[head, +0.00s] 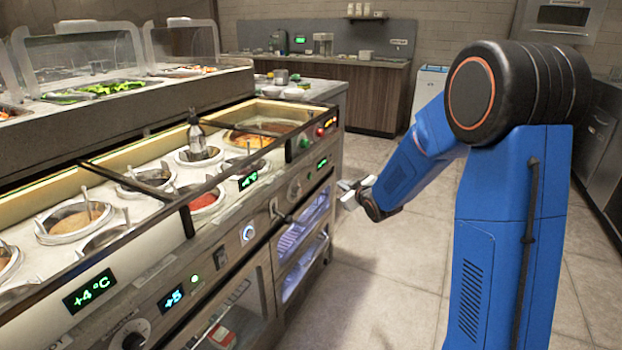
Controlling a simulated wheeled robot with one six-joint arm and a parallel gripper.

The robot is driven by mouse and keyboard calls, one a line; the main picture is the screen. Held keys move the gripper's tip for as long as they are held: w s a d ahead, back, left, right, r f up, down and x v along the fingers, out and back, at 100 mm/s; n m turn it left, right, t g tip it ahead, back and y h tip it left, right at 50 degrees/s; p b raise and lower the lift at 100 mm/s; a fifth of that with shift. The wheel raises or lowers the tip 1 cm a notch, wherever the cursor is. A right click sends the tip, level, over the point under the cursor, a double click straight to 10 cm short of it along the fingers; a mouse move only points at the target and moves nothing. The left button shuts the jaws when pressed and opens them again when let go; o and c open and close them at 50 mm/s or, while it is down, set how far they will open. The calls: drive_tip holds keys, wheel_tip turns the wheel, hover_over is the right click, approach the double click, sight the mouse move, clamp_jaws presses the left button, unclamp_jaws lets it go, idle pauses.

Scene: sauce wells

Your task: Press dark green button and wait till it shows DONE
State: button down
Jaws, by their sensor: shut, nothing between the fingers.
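A dark green button (304,143) sits on the slanted front panel at the far right end of the sauce counter. A red button (320,131) is just to its right. A small display with orange characters (330,122) is above right of them, and a display with green characters (322,163) is below. Their text is too small to read. My gripper (345,194) is shut and empty, in the air in front of the counter, below and to the right of the dark green button and apart from it.
Glass-door compartments are below. The floor (375,285) between counter and my arm is clear.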

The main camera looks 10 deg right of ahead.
drive_tip(key=w+a, duration=0.5)
drive_tip(key=a, duration=0.2)
idle(0.6)
drive_tip(key=shift+w+a, duration=0.15)
drive_tip(key=shift+a, duration=0.05)
idle(1.8)
drive_tip(key=shift+w+a, duration=0.2)
drive_tip(key=shift+w+a, duration=0.25)
drive_tip(key=shift+a, duration=0.15)
idle(0.9)
drive_tip(key=shift+s+d, duration=0.1)
drive_tip(key=shift+d, duration=0.05)
idle(0.3)
drive_tip(key=shift+s+d, duration=0.45)
drive_tip(key=shift+d, duration=0.1)
drive_tip(key=shift+s+d, duration=0.75)
drive_tip(key=shift+d, duration=0.3)
drive_tip(key=shift+s+d, duration=0.7)
drive_tip(key=shift+d, duration=0.3)
